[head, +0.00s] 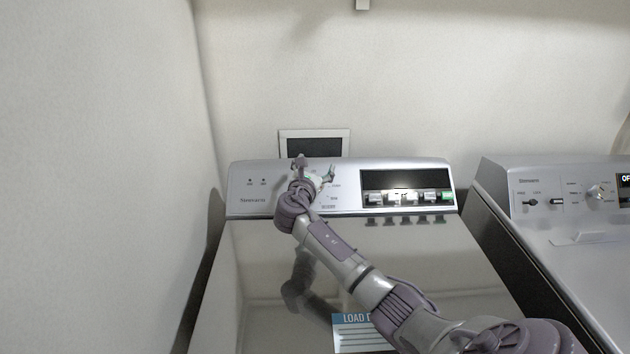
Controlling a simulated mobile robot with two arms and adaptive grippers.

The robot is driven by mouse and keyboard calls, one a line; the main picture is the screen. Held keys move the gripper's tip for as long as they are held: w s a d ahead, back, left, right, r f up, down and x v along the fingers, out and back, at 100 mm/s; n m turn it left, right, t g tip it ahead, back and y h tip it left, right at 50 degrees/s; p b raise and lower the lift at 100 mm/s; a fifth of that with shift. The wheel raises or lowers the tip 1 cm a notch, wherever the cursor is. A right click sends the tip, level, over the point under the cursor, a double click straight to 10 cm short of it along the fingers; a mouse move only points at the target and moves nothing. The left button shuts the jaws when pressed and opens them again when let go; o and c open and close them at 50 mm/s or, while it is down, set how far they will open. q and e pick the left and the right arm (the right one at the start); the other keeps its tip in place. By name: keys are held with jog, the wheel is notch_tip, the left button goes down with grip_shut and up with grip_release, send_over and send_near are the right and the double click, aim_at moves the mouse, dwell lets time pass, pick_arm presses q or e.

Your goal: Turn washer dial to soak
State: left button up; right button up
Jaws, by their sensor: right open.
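The topload washer (270,270) stands in the middle of the head view, with its control panel (250,190) along the back. My right gripper (316,167) is at the left-middle part of this panel, with its fingers spread and open. The dial is mostly hidden behind the gripper. Small printed labels (335,190) show just right of the gripper, too small to read. I cannot tell whether the fingers touch the dial. My left gripper is not in view.
A dark display (405,180) and a row of buttons (410,198) sit right of the gripper. A second machine (585,240) stands at the right across a narrow gap. Walls close in at the left and back. A blue and white label (350,330) lies on the lid.

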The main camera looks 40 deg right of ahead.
jog(key=shift+r, duration=2)
